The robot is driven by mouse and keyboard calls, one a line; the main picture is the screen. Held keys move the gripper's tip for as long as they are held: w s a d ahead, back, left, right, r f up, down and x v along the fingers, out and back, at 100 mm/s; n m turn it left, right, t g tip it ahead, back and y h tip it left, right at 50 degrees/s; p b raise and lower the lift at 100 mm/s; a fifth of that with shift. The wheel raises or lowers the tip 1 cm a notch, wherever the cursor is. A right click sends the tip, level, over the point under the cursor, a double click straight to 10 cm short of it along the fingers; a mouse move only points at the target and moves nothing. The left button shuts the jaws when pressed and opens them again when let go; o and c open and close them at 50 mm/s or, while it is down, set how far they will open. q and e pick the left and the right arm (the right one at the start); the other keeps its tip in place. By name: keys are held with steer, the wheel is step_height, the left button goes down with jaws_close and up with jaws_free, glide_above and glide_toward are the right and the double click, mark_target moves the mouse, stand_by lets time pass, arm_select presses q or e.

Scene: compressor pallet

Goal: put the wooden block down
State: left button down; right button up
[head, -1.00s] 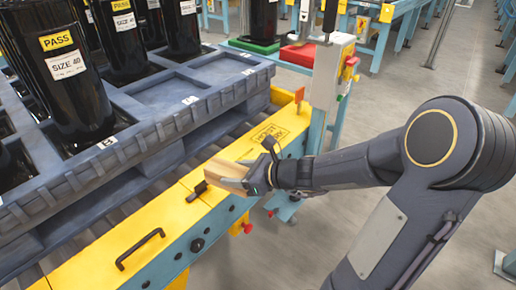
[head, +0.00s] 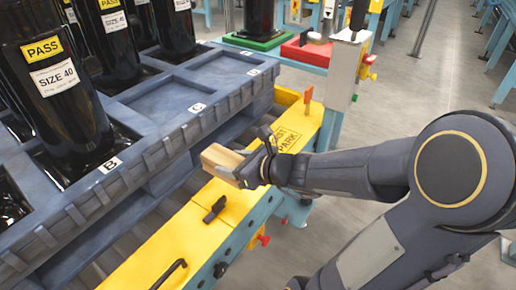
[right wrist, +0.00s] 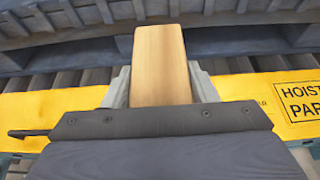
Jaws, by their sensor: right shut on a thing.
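The wooden block (head: 222,160) is a light brown bar in the head view, at the picture's middle. My right gripper (head: 243,168) is shut on it, with the block sticking out ahead of the fingers toward the dark pallet. In the right wrist view the block (right wrist: 160,62) lies between the two grey fingers (right wrist: 158,88), pointing toward the pallet side. It appears above the yellow conveyor rail (head: 178,240); I cannot tell how high. My left gripper does not show.
A blue-grey pallet tray (head: 190,118) with black cylinders (head: 52,90) stands on the conveyor rollers (right wrist: 60,80). A black handle (head: 168,275) and a black latch (head: 215,209) stick up from the rail. A post with red and yellow parts (head: 345,75) stands behind.

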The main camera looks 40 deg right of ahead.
steer(key=w+d+f+b, duration=0.1)
steer(key=w+d+f, duration=0.1)
steer(key=d+f, duration=0.1)
steer(key=w+d+f+b, duration=0.1)
steer(key=w+d+f, duration=0.1)
steer(key=d, duration=0.3)
steer(key=w+d+f+b, duration=0.2)
steer(key=d+f, duration=0.1)
steer(key=f, duration=0.1)
steer(key=shift+d, duration=0.4)
steer(key=shift+w+d+f, duration=0.1)
steer(key=shift+d+f, duration=0.05)
steer(key=shift+f, duration=0.1)
steer(key=shift+w+d+f+b, duration=0.1)
steer(key=shift+d+f+b, duration=0.1)
steer(key=shift+f+b, duration=1.15)
steer(key=shift+f+p, duration=0.3)
steer(key=shift+p, duration=0.05)
steer(key=shift+f, duration=0.15)
steer(key=o, duration=1.1)
steer(key=shift+c, duration=0.2)
